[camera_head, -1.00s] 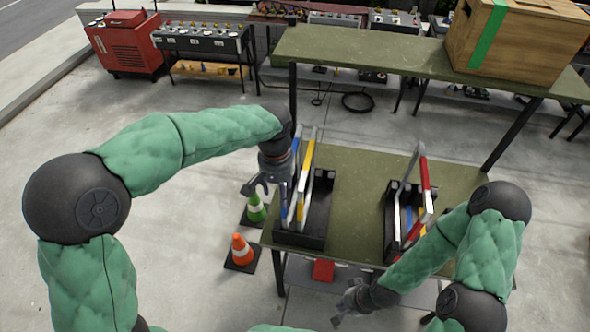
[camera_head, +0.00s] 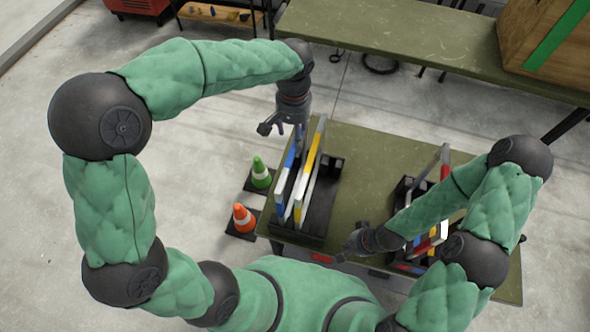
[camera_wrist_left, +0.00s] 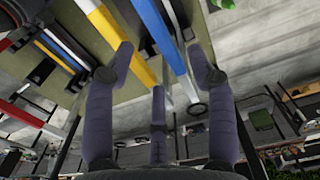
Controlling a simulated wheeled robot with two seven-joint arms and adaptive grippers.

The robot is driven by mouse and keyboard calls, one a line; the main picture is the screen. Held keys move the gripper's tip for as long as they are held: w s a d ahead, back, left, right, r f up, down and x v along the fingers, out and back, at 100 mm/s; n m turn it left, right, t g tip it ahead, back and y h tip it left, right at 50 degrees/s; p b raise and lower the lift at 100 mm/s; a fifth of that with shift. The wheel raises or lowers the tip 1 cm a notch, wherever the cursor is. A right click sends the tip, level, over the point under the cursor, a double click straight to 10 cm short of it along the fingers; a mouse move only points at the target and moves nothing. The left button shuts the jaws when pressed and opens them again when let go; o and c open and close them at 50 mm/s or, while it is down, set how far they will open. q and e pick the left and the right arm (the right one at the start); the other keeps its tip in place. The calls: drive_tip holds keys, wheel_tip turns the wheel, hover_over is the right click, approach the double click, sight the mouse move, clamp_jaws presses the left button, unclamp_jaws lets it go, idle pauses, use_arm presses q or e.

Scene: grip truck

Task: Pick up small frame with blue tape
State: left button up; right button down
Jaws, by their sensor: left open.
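A frame with blue and white tape (camera_head: 280,187) stands in the left black rack (camera_head: 318,222), beside a frame with yellow and white tape (camera_head: 315,142). My left gripper (camera_head: 284,129) is open just above the far end of the blue-taped frame. In the left wrist view, a blue-taped bar (camera_wrist_left: 154,22) runs between the spread fingers (camera_wrist_left: 160,68), and a yellow bar (camera_wrist_left: 98,20) passes near the left finger. Whether the fingers touch either bar cannot be told. My right gripper (camera_head: 352,246) is low at the table's front edge, away from the left rack.
The green table (camera_head: 365,175) has free room between the racks. My right arm partly hides a second rack with red-taped frames (camera_head: 440,235). Green (camera_head: 260,174) and orange (camera_head: 243,219) cones stand left of the table. A wooden crate (camera_head: 545,45) sits on the far table.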

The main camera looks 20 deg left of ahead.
use_arm(q)
drive_tip(key=f, duration=0.3)
drive_tip(key=shift+w, duration=0.25)
drive_tip(key=shift+s+f, duration=0.15)
drive_tip(key=shift+f, duration=0.4)
drive_tip(key=f+p, duration=0.1)
drive_tip(key=f, duration=0.3)
drive_tip(key=shift+d, duration=0.2)
clamp_jaws()
